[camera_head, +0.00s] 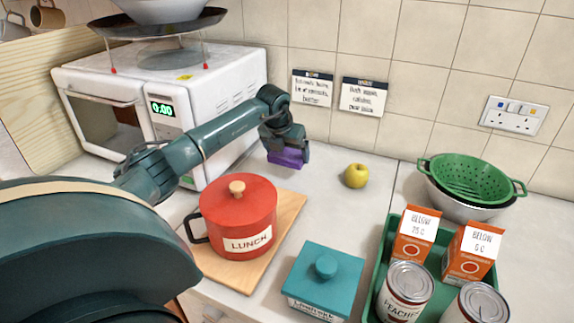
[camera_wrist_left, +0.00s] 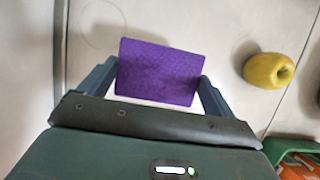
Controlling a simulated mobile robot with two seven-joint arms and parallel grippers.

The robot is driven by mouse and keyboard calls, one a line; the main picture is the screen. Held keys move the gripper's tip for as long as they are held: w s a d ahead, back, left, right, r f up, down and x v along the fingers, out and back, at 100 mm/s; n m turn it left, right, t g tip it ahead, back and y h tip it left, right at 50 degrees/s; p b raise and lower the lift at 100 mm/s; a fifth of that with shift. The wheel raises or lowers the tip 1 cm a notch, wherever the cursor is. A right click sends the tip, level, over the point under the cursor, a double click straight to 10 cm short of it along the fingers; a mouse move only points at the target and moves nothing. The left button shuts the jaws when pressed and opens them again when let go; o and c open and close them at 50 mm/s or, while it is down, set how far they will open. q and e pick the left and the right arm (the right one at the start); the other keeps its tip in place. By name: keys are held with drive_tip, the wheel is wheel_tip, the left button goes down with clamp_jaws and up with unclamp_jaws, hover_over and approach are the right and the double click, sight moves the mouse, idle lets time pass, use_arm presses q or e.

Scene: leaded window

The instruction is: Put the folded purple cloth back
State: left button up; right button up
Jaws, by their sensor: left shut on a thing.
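The folded purple cloth (camera_head: 286,158) is held in my left gripper (camera_head: 284,150), above the counter to the right of the microwave. In the left wrist view the cloth (camera_wrist_left: 160,72) is a flat purple rectangle between the two fingers of the gripper (camera_wrist_left: 158,82). The fingers are shut on its two sides. How far the cloth is above the counter is hard to tell. My right gripper is in neither view.
A yellow apple (camera_head: 356,175) lies right of the cloth. A red LUNCH pot (camera_head: 238,215) on a wooden board (camera_head: 285,225) and a teal lidded box (camera_head: 323,280) stand nearer. A green tray (camera_head: 372,290) holds cans and cartons. The white microwave (camera_head: 215,90) is at left.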

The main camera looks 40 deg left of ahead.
sight(287, 176)
use_arm(q)
drive_tip(key=shift+f, duration=2.6)
drive_tip(key=o, duration=0.6)
drive_tip(key=shift+r+p, duration=0.15)
drive_tip(key=shift+p, duration=0.15)
drive_tip(key=b+v, duration=0.2)
drive_tip(key=v, duration=1)
drive_tip(key=shift+w+r, duration=0.1)
